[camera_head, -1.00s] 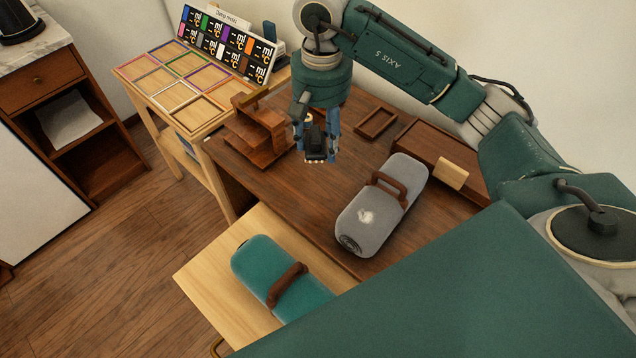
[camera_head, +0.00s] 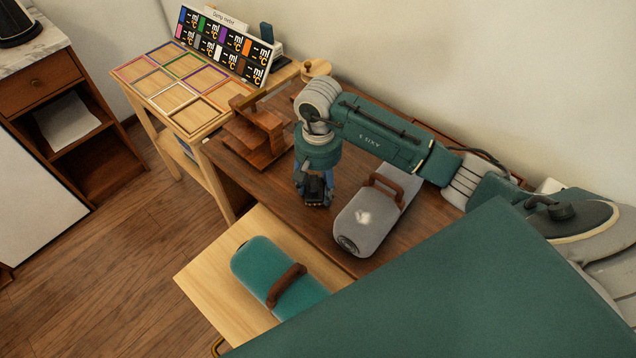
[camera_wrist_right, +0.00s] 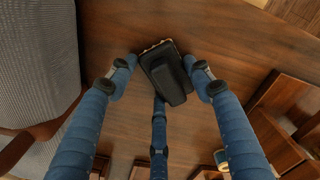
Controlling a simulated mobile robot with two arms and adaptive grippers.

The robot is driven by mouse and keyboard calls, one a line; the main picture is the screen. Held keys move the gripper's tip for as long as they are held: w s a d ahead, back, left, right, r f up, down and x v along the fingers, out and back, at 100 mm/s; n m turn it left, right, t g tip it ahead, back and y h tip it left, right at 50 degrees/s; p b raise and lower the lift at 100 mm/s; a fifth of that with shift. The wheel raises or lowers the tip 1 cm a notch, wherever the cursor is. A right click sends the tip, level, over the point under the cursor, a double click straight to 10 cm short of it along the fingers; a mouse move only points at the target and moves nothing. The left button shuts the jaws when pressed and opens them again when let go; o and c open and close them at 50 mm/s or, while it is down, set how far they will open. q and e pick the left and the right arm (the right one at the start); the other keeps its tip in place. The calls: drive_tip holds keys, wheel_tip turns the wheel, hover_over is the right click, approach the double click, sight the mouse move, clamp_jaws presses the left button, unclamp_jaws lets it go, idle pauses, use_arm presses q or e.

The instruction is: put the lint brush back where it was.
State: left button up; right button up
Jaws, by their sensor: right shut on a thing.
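The lint brush, a small black block with a pale edge (camera_wrist_right: 165,75), is between the blue fingers of my right gripper (camera_wrist_right: 158,72) in the wrist view. In the head view my right gripper (camera_head: 315,190) points down over the brown desk (camera_head: 300,222), shut on the brush (camera_head: 316,188). It is left of the grey padded roll (camera_head: 362,222) and right of the wooden stand (camera_head: 262,135). Whether the brush touches the desk is hard to tell. My left gripper is not in view.
A teal padded roll with a brown handle (camera_head: 270,270) lies on the pale pull-out board (camera_head: 205,270). The grey roll stands close to my right gripper. A pale table with coloured frames (camera_head: 185,85) stands at the back left. My arm covers the desk's back right.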

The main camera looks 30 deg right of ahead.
drive_tip(key=shift+f, duration=0.1)
drive_tip(key=o, duration=1.1)
drive_tip(key=shift+r, duration=0.35)
wheel_tip(320, 180, up, 12)
drive_tip(key=b, duration=0.2)
drive_tip(key=shift+f, duration=0.2)
